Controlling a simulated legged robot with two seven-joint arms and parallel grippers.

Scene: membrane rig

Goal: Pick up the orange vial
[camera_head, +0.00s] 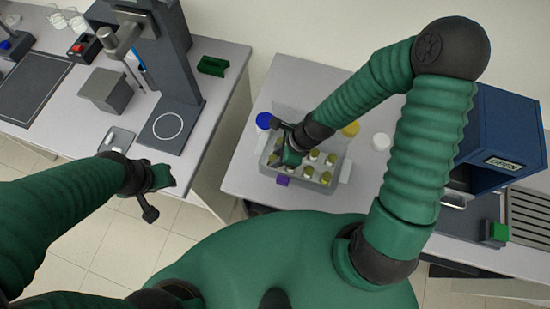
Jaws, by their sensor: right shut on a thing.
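A grey rack (327,188) on the right bench holds several vials with yellowish caps (309,171). My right gripper (289,157) reaches down over the left part of this rack. It is shut on a vial, which the gripper mostly hides, so I cannot tell its colour. I cannot make out a clearly orange vial among the others. My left gripper (160,187) hangs in front of the left bench, apart from the rack. I cannot tell whether its jaws are open.
A blue lid (264,121), a yellow lid (351,129) and a white lid (381,141) surround the rack. A purple block (282,181) lies at its front. A blue machine (502,135) stands at right. A grey press (178,75) stands on the left bench. A gap separates the benches.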

